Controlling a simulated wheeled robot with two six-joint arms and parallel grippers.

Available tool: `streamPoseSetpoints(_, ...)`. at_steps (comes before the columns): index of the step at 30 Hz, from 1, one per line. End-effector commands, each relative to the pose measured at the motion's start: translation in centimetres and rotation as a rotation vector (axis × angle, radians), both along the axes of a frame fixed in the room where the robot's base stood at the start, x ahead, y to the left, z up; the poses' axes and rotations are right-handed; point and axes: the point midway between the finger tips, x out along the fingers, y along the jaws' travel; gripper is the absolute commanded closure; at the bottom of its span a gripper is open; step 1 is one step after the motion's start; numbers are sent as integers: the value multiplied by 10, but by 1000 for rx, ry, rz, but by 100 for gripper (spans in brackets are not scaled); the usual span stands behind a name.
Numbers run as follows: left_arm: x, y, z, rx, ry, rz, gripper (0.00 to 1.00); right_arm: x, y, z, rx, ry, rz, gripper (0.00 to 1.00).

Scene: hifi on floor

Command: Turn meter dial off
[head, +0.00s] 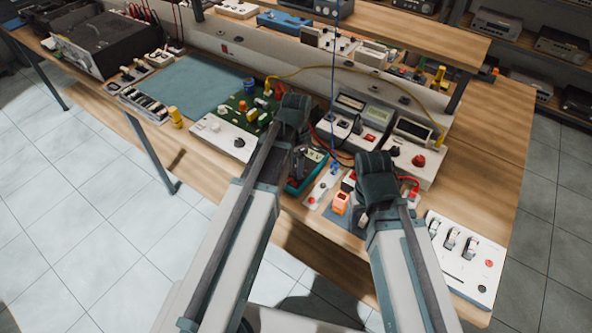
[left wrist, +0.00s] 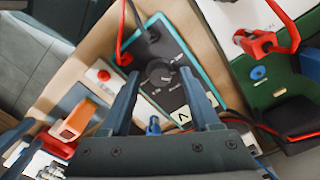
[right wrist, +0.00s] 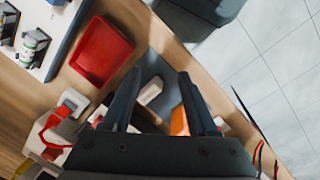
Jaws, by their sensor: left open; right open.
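The meter (left wrist: 178,85) is a dark box with a teal rim and a round black dial (left wrist: 160,73) on its face. In the left wrist view the dial lies between the fingertips of my open left gripper (left wrist: 160,76); I cannot tell whether they touch it. The dial's exact setting is too small to read. In the head view the meter (head: 307,172) shows partly beside my left gripper (head: 293,110), which hides part of it. My right gripper (head: 375,170) is open and empty, to the right of the meter, and also shows in the right wrist view (right wrist: 159,76).
An orange block (head: 340,203) and a small white panel (head: 322,188) lie between the arms. A green circuit board (head: 250,105) is left of the meter. A white switch panel (head: 463,258) is at the right. A red tray (right wrist: 101,51) shows near the right gripper. Cables cross the bench.

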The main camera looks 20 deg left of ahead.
Motion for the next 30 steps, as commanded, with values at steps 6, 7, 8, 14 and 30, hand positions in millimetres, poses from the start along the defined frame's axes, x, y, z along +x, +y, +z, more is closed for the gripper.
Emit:
streamPoseSetpoints(6,0,0,-1,0,0,0,37,0,0,-1,0,0,0,41)
streamPoseSetpoints(7,0,0,-1,0,0,0,37,0,0,-1,0,0,0,41)
streamPoseSetpoints(8,0,0,-1,0,0,0,39,0,0,-1,0,0,0,41)
streamPoseSetpoints(14,0,0,-1,0,0,0,75,0,0,-1,0,0,0,41)
streamPoseSetpoints(30,0,0,-1,0,0,40,100,0,0,-1,0,0,0,41)
